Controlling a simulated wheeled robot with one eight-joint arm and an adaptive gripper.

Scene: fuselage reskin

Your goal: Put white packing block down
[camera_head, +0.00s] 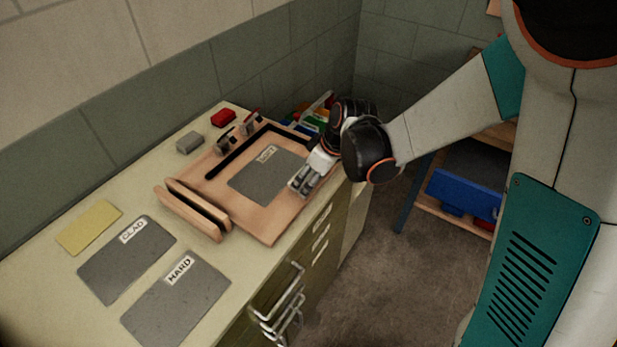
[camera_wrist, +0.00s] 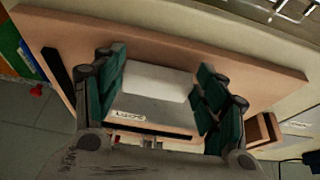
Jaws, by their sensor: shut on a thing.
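The white packing block (camera_wrist: 158,82) shows in the wrist view as a plain pale block between the green-padded fingers. My gripper (camera_head: 303,181) is shut on it, over the right side of the wooden fixture board (camera_head: 272,226). In the head view the fingers hide most of the block. A grey labelled plate (camera_head: 262,182) lies on the board just left of my gripper, and it also shows beyond the block in the wrist view (camera_wrist: 150,112). I cannot tell whether the block touches the board.
Wooden rails (camera_head: 195,208) stand at the board's left. A grey block (camera_head: 189,142) and a red block (camera_head: 223,117) sit behind. Drawer handles (camera_head: 283,302) stick out in front.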

